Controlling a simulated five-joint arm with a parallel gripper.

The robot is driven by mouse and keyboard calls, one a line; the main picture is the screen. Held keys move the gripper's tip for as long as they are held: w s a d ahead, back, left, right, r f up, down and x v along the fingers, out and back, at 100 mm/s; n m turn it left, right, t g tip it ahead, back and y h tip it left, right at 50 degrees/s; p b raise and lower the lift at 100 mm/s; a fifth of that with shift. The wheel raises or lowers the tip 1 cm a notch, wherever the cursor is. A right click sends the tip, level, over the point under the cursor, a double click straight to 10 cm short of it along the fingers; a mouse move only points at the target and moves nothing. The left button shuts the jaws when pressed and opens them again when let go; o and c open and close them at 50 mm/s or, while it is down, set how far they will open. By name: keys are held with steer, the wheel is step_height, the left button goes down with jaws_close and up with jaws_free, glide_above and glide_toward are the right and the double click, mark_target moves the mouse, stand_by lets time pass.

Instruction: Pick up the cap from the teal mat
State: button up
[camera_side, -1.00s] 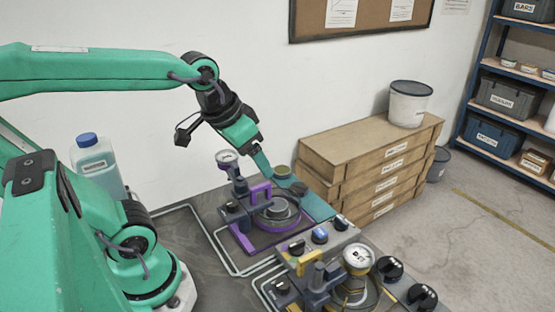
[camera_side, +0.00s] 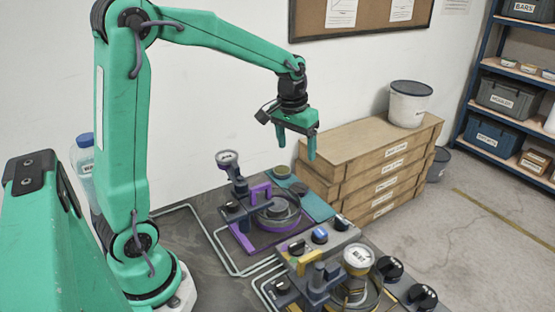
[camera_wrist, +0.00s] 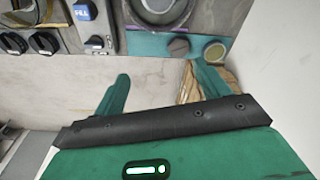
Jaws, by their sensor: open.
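The teal mat (camera_side: 318,208) lies at the far edge of the bench; it also shows in the wrist view (camera_wrist: 146,43). Two round items are on it: a small dark disc (camera_side: 298,187), which looks like the cap, and a wider olive-rimmed round piece (camera_side: 281,171). In the wrist view the dark disc (camera_wrist: 179,47) is left of the olive-rimmed piece (camera_wrist: 214,52), close beside it. My gripper (camera_side: 296,147) is open and empty, fingers down, in the air above the mat. In the wrist view its fingertips (camera_wrist: 160,72) point toward the mat, with nothing between them.
A purple-framed fixture (camera_side: 262,240) with a gauge and lever stands beside the mat. Nearer is a yellow-handled fixture (camera_side: 318,280) with a gauge (camera_side: 357,259) and black knobs. Wooden crates (camera_side: 365,165) stand behind the bench. A blue-capped bottle (camera_side: 86,155) is partly behind my arm.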

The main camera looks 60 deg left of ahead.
steer(key=n+g, duration=0.2)
glide_above(299, 187)
step_height(299, 187, down, 11)
steer(key=shift+w+r, duration=0.1)
steer(key=shift+r, duration=0.05)
steer(key=shift+f, duration=1.35)
steer(key=shift+s+f, duration=0.2)
steer(key=shift+f, duration=2.35)
steer(key=c, duration=1.3)
steer(key=shift+o, duration=0.2)
steer(key=shift+r, duration=0.2)
